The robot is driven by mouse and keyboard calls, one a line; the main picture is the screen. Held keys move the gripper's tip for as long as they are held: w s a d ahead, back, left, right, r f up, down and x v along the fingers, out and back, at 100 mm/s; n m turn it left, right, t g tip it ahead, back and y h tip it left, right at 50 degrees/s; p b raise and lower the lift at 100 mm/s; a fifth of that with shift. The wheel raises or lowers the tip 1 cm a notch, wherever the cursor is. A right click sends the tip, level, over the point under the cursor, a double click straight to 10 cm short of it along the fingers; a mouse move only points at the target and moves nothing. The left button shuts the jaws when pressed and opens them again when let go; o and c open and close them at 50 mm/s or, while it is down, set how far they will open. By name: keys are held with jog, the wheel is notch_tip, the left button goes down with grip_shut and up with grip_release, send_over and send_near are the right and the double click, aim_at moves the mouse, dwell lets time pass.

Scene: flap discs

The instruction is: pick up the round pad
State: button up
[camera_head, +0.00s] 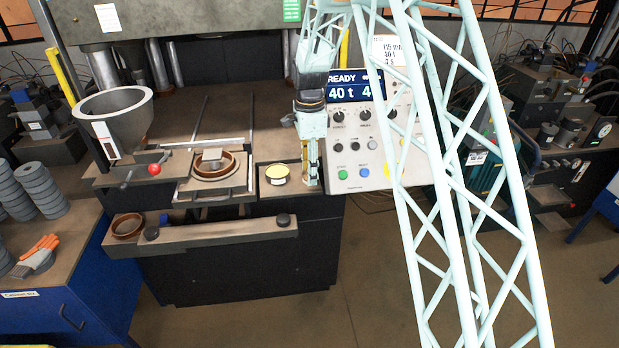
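A small round yellow-topped piece (277,172), which may be the round pad, sits on a dark ledge (288,191) at the press's front right. A brown ring (230,166) with a small pale block (212,155) at its middle sits on the metal plate to the left; I cannot tell if a pad lies inside. My gripper (311,182) points down just right of the yellow-topped piece, in front of the control panel's left edge. It appears apart from that piece. Its fingers are small and overlap in this view, so their opening is unclear.
A grey hopper (115,112) and a red knob (154,169) stand at the left of the press. The control panel (352,160) is close on the gripper's right. Another brown ring (127,226) lies lower left. Stacked grey discs (40,185) and an orange glove (40,249) are far left.

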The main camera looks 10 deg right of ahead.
dwell(0.5)
jog(key=c, duration=0.9)
